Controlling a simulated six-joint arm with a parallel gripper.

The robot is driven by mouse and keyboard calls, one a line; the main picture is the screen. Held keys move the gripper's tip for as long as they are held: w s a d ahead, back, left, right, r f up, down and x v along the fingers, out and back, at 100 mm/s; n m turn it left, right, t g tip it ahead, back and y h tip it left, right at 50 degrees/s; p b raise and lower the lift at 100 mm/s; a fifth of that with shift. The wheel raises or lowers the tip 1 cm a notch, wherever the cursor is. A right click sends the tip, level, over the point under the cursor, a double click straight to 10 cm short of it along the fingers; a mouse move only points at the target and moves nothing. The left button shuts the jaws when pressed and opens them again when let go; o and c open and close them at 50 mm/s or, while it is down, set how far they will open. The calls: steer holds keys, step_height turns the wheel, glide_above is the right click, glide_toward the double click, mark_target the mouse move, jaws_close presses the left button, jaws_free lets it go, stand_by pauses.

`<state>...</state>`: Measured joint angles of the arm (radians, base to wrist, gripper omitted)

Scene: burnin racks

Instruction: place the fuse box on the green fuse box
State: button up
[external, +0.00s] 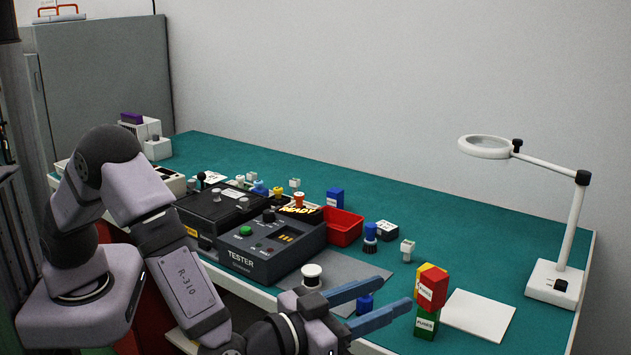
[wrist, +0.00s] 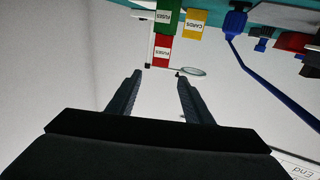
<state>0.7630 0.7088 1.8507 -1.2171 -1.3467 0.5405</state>
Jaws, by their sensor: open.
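The red fuse box (external: 431,288), labelled FUSES, sits on top of the green fuse box (external: 427,322). It looks slightly turned relative to the green one. In the wrist view, which is upside down, the red fuse box (wrist: 161,52) shows directly against the green fuse box (wrist: 168,20). My gripper (external: 397,292) is open and empty, just left of the red box, its fingers pointing toward it. In the wrist view my gripper (wrist: 159,73) has its fingertips apart, with the red box beyond them and no contact visible.
A yellow box (wrist: 192,25) labelled CARDS stands beside the stack, mostly hidden outside. A white pad (external: 478,315) lies right of the stack, and a magnifier lamp (external: 555,283) stands farther right. The tester (external: 268,250), red bin (external: 344,228) and small parts crowd the left and middle.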

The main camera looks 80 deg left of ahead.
steer(key=shift+v, duration=1.4)
steer(key=s+a+f+m+g+h, duration=0.2)
steer(key=a+f+m+g+h, duration=0.25)
steer(key=f+g+h, duration=0.35)
steer(key=s+a+f+g, duration=0.1)
steer(key=s+a+g, duration=0.2)
steer(key=s, duration=0.6)
steer(key=s+a+f+g, duration=0.2)
steer(key=s+a, duration=0.5)
steer(key=s, duration=0.1)
steer(key=s+a+f+g+y, duration=0.1)
steer(key=s+a+f+g, duration=0.1)
steer(key=s+a, duration=0.3)
steer(key=s+g, duration=0.1)
steer(key=s, duration=0.3)
steer(key=shift+s+a+g, duration=0.3)
steer(key=shift+s+a, duration=0.05)
steer(key=shift+a, duration=0.05)
steer(key=shift+f, duration=0.1)
